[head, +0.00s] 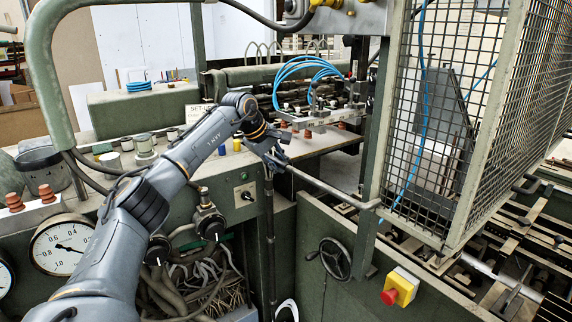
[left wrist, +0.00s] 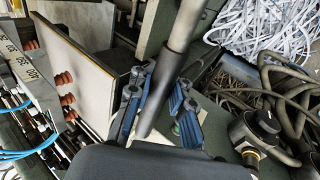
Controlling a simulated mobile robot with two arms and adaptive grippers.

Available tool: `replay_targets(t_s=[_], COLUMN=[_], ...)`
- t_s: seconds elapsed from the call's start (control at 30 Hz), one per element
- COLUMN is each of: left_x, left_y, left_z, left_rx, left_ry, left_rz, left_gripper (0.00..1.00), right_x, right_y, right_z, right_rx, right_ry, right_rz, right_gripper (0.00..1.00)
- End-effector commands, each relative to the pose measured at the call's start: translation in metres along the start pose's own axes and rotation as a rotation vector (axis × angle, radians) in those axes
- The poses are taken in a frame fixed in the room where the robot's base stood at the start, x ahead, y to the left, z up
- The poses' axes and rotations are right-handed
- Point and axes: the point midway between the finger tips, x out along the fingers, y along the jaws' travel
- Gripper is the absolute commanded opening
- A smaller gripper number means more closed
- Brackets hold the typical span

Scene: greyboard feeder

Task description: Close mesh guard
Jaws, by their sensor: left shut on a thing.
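The mesh guard (head: 490,125) is a wire-mesh cage in a pale green frame at the right of the head view. A grey bar handle (head: 330,188) runs from the guard's lower left side toward my left gripper (head: 277,159). My left gripper is shut on the bar near its free left end. In the left wrist view the blue fingers of my left gripper (left wrist: 157,90) sit on both sides of the bar (left wrist: 182,28), around its dark grip part. My right gripper does not show.
A green post (head: 376,150) stands beside the guard. Below are a black handwheel (head: 335,258) and a red-and-yellow stop button (head: 399,287). Blue hoses (head: 310,68) loop over the feeder head. Gauges (head: 66,246) and loose cables (left wrist: 285,75) lie near my left arm.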

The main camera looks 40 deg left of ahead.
Motion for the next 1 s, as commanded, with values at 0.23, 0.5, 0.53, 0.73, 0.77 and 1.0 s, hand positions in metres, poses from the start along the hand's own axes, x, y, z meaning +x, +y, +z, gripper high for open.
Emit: replay_targets(t_s=[0.23, 0.5, 0.53, 0.73, 0.77, 1.0], left_x=[-0.012, -0.012, -0.012, -0.009, -0.008, -0.018], left_y=[0.007, 0.007, 0.006, 0.005, 0.005, 0.004], left_z=[-0.012, -0.013, -0.013, -0.01, -0.01, -0.009], left_rx=[-0.003, -0.005, -0.005, -0.003, -0.002, -0.002], left_ry=[0.028, 0.029, 0.029, 0.023, 0.022, 0.02], left_rz=[0.03, 0.03, 0.03, 0.022, 0.022, 0.019], left_gripper=[0.0, 0.32, 0.38, 0.44, 0.44, 0.44], right_x=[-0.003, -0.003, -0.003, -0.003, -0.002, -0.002], right_y=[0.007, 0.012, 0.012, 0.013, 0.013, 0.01], right_z=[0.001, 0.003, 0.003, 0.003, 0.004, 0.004], right_rx=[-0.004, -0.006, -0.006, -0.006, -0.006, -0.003], right_ry=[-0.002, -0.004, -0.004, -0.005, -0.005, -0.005], right_rz=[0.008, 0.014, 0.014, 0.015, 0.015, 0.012], right_gripper=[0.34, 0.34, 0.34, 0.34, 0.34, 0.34])
